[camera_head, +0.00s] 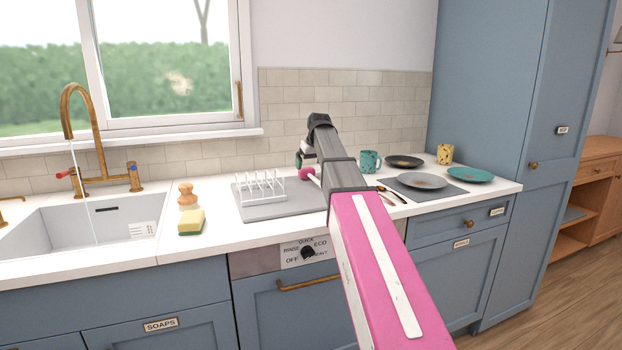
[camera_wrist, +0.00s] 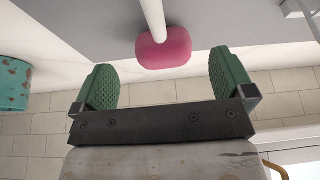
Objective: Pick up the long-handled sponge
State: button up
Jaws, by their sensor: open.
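The long-handled sponge has a pink head (camera_wrist: 163,48) and a white handle that runs out of the top of the wrist view. In the head view its pink head (camera_head: 307,174) shows beside my arm, at the right of the grey draining mat; my arm hides part of the handle. My gripper (camera_wrist: 162,82) is open, with green ribbed pads on either side. The pink head is centred ahead of the gap between the pads, apart from both. In the head view my gripper (camera_head: 301,160) is largely hidden by my arm.
A white rack (camera_head: 262,188) stands on the grey mat (camera_head: 275,211) left of the sponge. A teal speckled mug (camera_head: 371,161), plates (camera_head: 422,181) and cutlery are to the right. A yellow-green sponge (camera_head: 191,222) and a wooden brush (camera_head: 186,196) sit by the sink. The tiled wall is behind.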

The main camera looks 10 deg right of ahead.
aim_at(309, 169)
jog(key=x, duration=0.4)
jog(key=shift+w+a+f, duration=0.15)
jog(key=shift+f, duration=0.15)
jog(key=c, duration=0.9)
